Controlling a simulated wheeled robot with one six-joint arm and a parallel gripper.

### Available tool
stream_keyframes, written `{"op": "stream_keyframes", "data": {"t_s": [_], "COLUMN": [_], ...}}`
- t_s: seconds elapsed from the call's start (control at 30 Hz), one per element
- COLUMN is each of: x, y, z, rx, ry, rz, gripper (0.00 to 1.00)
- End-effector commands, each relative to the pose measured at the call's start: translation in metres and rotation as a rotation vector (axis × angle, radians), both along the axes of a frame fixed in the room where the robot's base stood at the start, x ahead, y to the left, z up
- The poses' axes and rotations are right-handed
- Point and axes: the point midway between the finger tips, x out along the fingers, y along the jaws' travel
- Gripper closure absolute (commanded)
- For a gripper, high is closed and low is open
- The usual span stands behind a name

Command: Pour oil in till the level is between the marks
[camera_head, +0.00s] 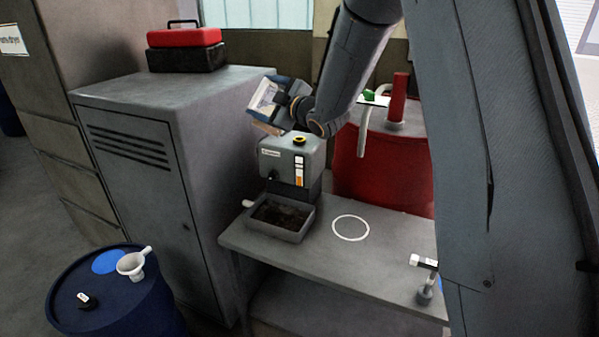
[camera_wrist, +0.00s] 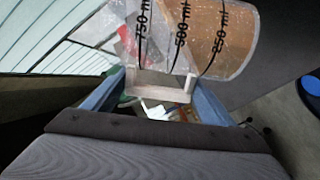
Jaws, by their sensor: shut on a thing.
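My gripper (camera_head: 290,104) is shut on the pale handle (camera_wrist: 160,88) of a clear measuring jug (camera_head: 263,101). In the wrist view the jug (camera_wrist: 185,38) shows 750, 500 and 250 ml marks, with amber oil (camera_wrist: 222,35) around the 250 ml end. The jug is tilted, above and left of a yellow-and-black filler opening (camera_head: 299,141) on top of a grey tank (camera_head: 285,157). No stream of oil is visible. The tank's upright sight gauge (camera_head: 299,172) shows white and orange; its exact level and marks are too small to read.
A grey tray with dark contents (camera_head: 280,218) sits before the tank on the bench (camera_head: 320,262), beside a white ring (camera_head: 350,228). A red drum (camera_head: 385,165) stands behind. A grey cabinet (camera_head: 135,165) is left; a blue drum (camera_head: 110,290) holds a white funnel-like cup (camera_head: 131,265).

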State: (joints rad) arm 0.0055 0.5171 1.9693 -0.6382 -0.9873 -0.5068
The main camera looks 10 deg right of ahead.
Motion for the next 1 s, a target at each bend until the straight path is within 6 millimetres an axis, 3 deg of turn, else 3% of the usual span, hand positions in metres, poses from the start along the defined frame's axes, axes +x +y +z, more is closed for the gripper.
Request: {"op": "stream_keyframes", "data": {"t_s": [1.0], "x": [0.0048], "y": [-0.0079], "z": [0.0071], "rx": [0.148], "ry": [0.088], "rz": [0.0], "gripper": [0.71]}}
